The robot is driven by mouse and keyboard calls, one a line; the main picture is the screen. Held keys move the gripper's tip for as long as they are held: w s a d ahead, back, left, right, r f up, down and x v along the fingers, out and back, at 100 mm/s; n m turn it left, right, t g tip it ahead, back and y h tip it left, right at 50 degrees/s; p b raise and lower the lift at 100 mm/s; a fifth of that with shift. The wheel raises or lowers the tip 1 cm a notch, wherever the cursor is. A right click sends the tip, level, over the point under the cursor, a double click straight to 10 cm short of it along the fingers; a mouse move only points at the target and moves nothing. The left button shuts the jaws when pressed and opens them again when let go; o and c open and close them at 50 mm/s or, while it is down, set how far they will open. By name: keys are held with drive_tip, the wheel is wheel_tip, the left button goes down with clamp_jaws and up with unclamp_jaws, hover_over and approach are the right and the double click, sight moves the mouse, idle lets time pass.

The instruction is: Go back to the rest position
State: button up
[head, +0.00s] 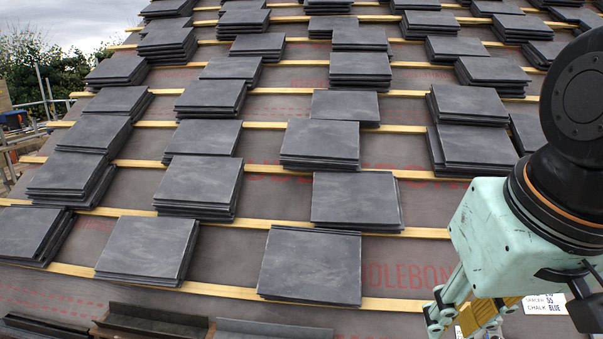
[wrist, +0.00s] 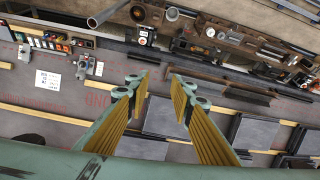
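My gripper (wrist: 158,85) shows in the wrist view with its two yellow-padded fingers apart and nothing between them. In the head view its pale green body and part of its fingers (head: 462,310) are at the lower right, over the roof near the right edge. The fingertips are partly cut off by the picture's bottom edge there.
Stacks of dark slates (head: 308,264) lie on wooden battens (head: 225,290) across the roof. In the wrist view, a wooden bench (wrist: 215,38) with tools runs along the top. A white label card (wrist: 48,81) lies at left. Bare underlay shows between battens.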

drive_tip(key=s+r, duration=0.1)
drive_tip(key=s, duration=0.6)
drive_tip(key=shift+s+r, duration=0.15)
drive_tip(key=shift+s, duration=0.2)
